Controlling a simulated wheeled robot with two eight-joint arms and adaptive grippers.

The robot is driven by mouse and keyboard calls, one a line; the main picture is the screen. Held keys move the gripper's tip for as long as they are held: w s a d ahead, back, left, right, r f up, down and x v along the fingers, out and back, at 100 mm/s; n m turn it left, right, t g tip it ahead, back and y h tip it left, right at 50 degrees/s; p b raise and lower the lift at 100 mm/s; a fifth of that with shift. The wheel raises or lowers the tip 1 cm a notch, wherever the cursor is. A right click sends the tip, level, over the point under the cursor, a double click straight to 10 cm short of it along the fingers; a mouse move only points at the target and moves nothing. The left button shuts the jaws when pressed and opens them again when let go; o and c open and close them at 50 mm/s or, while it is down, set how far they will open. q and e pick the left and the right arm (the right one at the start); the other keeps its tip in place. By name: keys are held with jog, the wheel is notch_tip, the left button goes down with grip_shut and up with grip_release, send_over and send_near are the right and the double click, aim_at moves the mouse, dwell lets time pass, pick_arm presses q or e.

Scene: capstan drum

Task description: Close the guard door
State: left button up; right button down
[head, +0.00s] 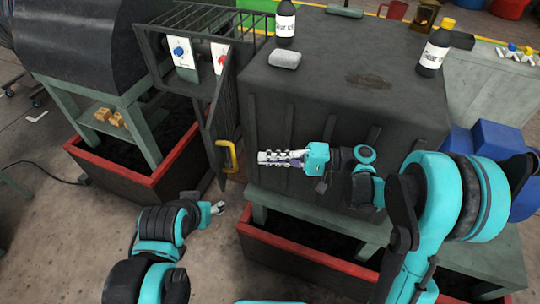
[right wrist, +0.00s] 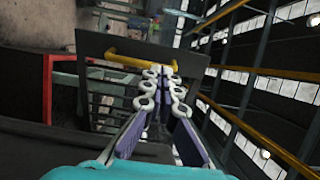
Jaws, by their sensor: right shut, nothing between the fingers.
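The guard door (head: 212,125) is a dark barred panel with a yellow handle (head: 232,157). It stands open, swung out from the cage (head: 165,40) towards me. My right gripper (head: 262,157) is shut and empty, pointing left at the handle with a small gap seen from the head. In the right wrist view the fingertips (right wrist: 160,70) appear close to the handle (right wrist: 125,61) near its right end; I cannot tell whether they touch. The door also shows there as a dark panel (right wrist: 195,56). My left gripper (head: 218,208) is low, below the door; its jaws are too small to judge.
A large dark housing (head: 350,100) stands right of the door, with bottles (head: 285,25) and a grey block (head: 285,59) on top. Switch panels (head: 182,58) sit inside the cage. Red-rimmed trays (head: 130,185) lie below. Bare floor is free in front.

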aim_at(217, 157)
jog(key=a+b, duration=0.1)
jog(key=a, duration=0.9)
jog(key=shift+a+b, duration=0.25)
jog(key=shift+b, duration=0.1)
jog(key=shift+a, duration=0.1)
